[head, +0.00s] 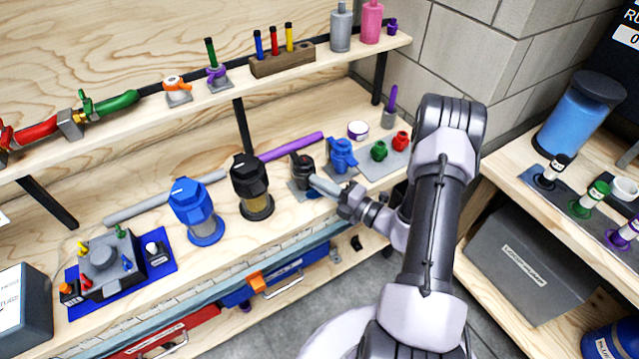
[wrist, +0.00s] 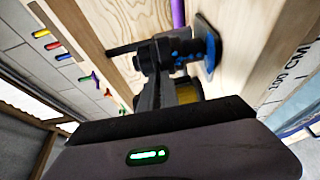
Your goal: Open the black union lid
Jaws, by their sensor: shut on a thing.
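The black union (head: 301,166) stands on a small grey plate on the lower wooden shelf. My gripper (head: 316,182) reaches it from the right and is shut on its black lid. In the wrist view the black union (wrist: 150,52) is sideways, with my dark gripper fingers (wrist: 157,88) against it. The fingers and the dark lid blend together there, so the exact grip is hard to see. I cannot make out any gap between lid and body.
A blue union (head: 341,154) stands close to the right of the black one. A black-topped filter (head: 252,188) and a blue filter (head: 195,211) stand to the left. A purple bar (head: 291,146) lies behind. The upper shelf (head: 225,95) holds valves and bottles.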

